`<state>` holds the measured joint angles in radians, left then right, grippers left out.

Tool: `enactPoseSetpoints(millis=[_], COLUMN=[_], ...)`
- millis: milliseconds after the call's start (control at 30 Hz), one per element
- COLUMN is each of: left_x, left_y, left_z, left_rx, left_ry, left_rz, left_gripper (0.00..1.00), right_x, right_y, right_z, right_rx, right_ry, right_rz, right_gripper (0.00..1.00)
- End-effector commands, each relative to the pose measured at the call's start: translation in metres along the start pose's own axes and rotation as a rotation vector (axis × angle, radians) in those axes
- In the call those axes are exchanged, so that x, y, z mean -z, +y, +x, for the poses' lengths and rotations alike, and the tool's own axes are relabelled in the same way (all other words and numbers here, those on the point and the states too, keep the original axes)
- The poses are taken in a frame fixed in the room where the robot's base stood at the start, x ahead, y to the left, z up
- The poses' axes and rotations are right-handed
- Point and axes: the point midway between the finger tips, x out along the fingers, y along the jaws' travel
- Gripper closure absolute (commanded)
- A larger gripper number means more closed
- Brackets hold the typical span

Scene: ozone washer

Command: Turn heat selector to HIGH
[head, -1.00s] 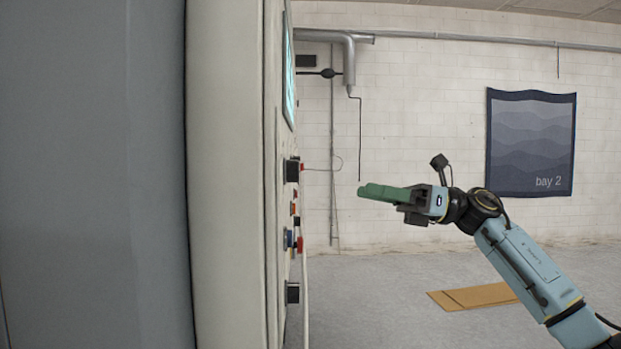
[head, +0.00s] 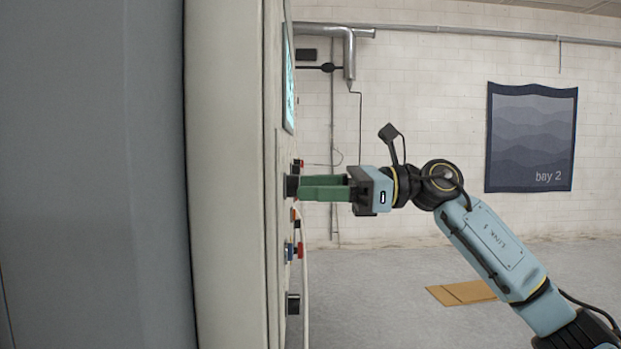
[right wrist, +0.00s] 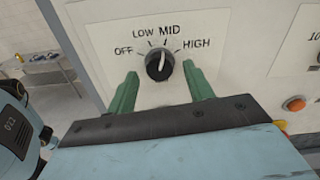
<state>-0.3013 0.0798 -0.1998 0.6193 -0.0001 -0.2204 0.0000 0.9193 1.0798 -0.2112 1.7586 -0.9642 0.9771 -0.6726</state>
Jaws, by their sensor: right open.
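The heat selector is a black round knob (right wrist: 160,66) on a pale panel, labelled OFF, LOW, MID and HIGH. Its white pointer line aims up, at about MID. In the head view the knob (head: 291,187) sticks out from the panel edge. My right gripper (head: 302,187) is level with it, with its green fingertips at the knob. In the right wrist view the open fingers (right wrist: 160,75) stand on either side of the knob, with a visible gap on each side. Whether the tips overlap the knob in depth is hard to tell. My left gripper is not in view.
Other controls stick out below on the panel: a blue one (head: 289,252) and a lower black knob (head: 293,304). An orange button (right wrist: 295,104) lies right of the selector. A screen (head: 288,75) is above. The floor right of the machine is mostly open, with a brown flat piece (head: 462,292).

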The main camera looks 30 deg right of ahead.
Motion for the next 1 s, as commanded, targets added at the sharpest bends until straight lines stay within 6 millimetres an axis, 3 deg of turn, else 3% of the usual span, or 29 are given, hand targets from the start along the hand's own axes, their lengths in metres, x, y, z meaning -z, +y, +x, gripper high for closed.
enactPoseSetpoints(millis=[400, 733, 1000], left_x=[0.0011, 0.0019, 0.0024], left_y=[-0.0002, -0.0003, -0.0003], left_z=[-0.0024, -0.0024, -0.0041], left_rx=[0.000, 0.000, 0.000], left_ry=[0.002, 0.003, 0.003], left_rz=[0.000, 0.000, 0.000], left_gripper=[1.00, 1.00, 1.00], right_x=[0.0005, 0.0004, 0.0002], right_y=[0.0000, 0.0000, 0.0000], right_z=[0.0090, 0.0087, 0.0086], right_rx=[0.001, 0.001, 0.001], right_ry=[0.000, 0.000, 0.001], right_rz=[0.001, 0.001, 0.028], right_gripper=[0.48, 0.91, 0.93])
